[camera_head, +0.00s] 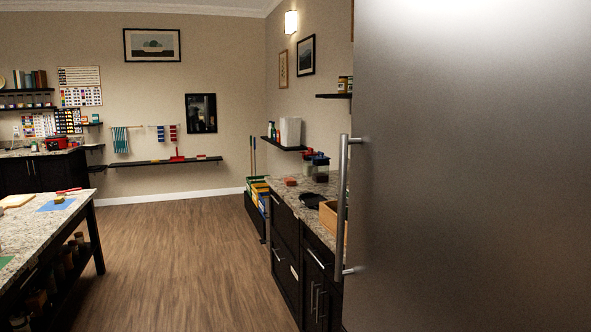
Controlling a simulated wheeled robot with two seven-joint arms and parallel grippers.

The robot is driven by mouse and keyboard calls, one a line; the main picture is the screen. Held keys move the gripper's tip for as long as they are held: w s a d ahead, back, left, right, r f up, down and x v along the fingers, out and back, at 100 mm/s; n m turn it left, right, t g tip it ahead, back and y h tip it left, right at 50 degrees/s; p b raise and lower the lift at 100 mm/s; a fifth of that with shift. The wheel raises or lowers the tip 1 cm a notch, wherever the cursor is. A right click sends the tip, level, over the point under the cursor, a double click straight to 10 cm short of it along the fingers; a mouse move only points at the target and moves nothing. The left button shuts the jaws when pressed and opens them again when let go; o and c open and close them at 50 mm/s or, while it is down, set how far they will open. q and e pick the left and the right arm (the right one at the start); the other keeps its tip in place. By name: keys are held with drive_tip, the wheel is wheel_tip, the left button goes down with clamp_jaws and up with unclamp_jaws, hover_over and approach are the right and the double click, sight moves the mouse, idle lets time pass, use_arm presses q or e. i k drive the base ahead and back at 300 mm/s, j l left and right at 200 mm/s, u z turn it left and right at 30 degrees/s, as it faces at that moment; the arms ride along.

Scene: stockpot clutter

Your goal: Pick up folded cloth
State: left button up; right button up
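I cannot pick out a folded cloth with certainty. A teal striped cloth (120,140) hangs from a rail on the far wall, with smaller red cloths (173,132) to its right. A flat blue piece (57,204) lies on the stone-topped table (28,226) at left, with a small greenish item on it; whether the piece is cloth or a mat is unclear. A small red item (290,182) lies on the right counter, too small to identify. Neither of my grippers shows in the head view.
A large steel door (470,170) with a vertical handle (343,205) fills the right side, close to me. The right counter holds a wooden box (329,217) and dark-lidded containers (320,168). Open wood floor (185,260) lies between table and counter.

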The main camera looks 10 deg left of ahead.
sight(288, 182)
drive_tip(key=i+j+u, duration=0.3)
drive_tip(key=i, duration=0.3)
drive_tip(key=i+j+u, duration=0.3)
drive_tip(key=i, duration=0.3)
drive_tip(key=i+u, duration=0.3)
drive_tip(key=i, duration=0.3)
drive_tip(key=i+j+z, duration=0.15)
drive_tip(key=i, duration=1.2)
drive_tip(key=i+j+z, duration=0.1)
drive_tip(key=i+z, duration=0.25)
drive_tip(key=z, duration=0.15)
drive_tip(key=i+j+z, duration=0.2)
drive_tip(key=i+z, duration=0.25)
drive_tip(key=i+j+z, duration=0.15)
drive_tip(key=j+z, duration=0.15)
drive_tip(key=z, duration=0.2)
drive_tip(key=i+j+z, duration=0.25)
drive_tip(key=j+z, duration=0.25)
drive_tip(key=i+j+z, duration=0.15)
drive_tip(key=j+z, duration=0.2)
drive_tip(key=z, duration=0.15)
drive_tip(key=j+z, duration=0.7)
drive_tip(key=j, duration=0.3)
drive_tip(key=k+j+z, duration=0.1)
drive_tip(key=j+z, duration=0.15)
drive_tip(key=j, duration=0.25)
